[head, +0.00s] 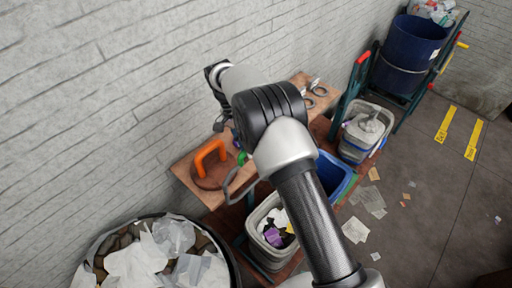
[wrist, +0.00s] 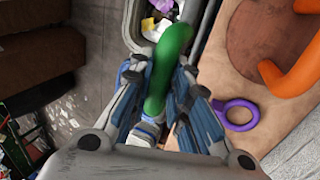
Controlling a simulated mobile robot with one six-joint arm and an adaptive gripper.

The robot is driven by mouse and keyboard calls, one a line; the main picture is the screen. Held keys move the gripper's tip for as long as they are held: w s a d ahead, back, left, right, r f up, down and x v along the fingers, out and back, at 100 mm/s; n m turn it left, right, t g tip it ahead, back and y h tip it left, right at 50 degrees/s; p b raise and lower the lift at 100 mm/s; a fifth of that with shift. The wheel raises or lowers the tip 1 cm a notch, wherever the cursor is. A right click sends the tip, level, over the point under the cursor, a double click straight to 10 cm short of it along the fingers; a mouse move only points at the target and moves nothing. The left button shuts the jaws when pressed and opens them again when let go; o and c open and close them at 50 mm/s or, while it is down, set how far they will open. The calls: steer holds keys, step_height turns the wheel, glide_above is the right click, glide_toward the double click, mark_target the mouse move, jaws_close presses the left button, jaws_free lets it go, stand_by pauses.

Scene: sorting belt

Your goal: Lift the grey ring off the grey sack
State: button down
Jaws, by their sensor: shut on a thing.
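My gripper (wrist: 163,85) is shut on a long, curved green thing (wrist: 172,48), which sticks out past the fingertips in the wrist view. It is beside the wooden bench edge, with a grey bin below. In the head view my arm hides most of the gripper; a bit of green (head: 243,157) shows beside the arm. Small dark grey ring shapes (head: 320,91) lie at the bench's far end, away from the gripper. I cannot make out a grey sack or tell whether any ring rests on one.
The wooden bench (head: 185,172) holds a brown disc with an orange handle (head: 208,150). A purple ring (wrist: 237,126) lies on it. Bins (head: 262,248) stand alongside. A large bin of crumpled paper (head: 135,265) is at front left. Papers (head: 356,230) litter the floor.

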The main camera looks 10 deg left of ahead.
steer(key=shift+a+f, duration=0.25)
steer(key=shift+f, duration=0.15)
steer(key=shift+w, duration=0.1)
steer(key=c, duration=2)
jaws_free()
steer(key=shift+o, duration=1.1)
steer(key=shift+w, duration=0.2)
steer(key=shift+r, duration=0.1)
steer(key=shift+s+r, duration=0.1)
steer(key=v, duration=0.7)
steer(key=shift+a, duration=0.15)
